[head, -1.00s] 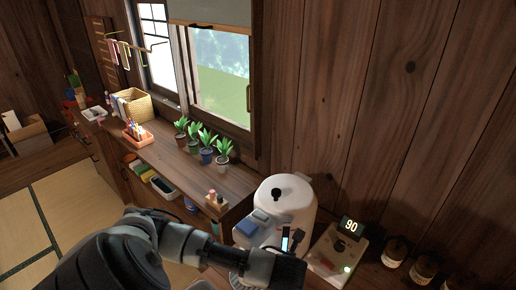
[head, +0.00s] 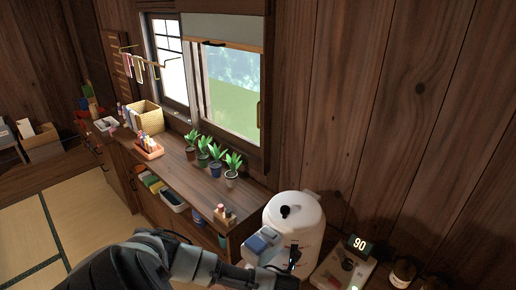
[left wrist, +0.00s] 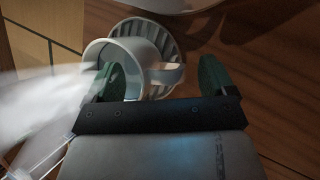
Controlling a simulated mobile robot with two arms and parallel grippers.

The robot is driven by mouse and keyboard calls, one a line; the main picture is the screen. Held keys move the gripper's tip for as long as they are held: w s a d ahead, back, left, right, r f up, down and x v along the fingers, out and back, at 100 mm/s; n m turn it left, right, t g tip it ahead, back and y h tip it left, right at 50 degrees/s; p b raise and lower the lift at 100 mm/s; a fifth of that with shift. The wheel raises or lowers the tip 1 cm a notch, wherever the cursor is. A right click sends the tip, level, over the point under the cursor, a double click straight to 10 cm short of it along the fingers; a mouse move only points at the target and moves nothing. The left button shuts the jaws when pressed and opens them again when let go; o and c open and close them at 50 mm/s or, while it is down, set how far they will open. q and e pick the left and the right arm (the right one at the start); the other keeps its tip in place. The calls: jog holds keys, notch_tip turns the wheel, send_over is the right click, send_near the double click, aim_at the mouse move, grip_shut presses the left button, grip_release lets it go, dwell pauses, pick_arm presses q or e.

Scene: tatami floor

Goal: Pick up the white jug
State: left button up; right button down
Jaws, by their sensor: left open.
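The white jug (left wrist: 139,55), with a handle (left wrist: 168,76) on its right side, shows in the left wrist view in front of a grey ribbed round tray (left wrist: 165,33). My left gripper (left wrist: 161,78) is open, with green finger pads. The handle lies between the fingers; the left finger overlaps the jug's opening, and the right finger is clear of the handle. I cannot tell whether the pads touch the jug. In the head view my left arm reaches the white dispenser (head: 296,218) at the bottom; the jug is not clearly visible there. My right gripper is out of view.
A box with a lit "90" display (head: 360,245) stands right of the dispenser, near dark jars (head: 402,273). A shelf at left holds potted plants (head: 232,166) and a basket (head: 146,115). A white blur (left wrist: 45,98) crosses the wrist view's left side.

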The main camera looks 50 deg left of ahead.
pick_arm(q)
jog(key=c, duration=1.4)
jog(key=shift+r, duration=0.25)
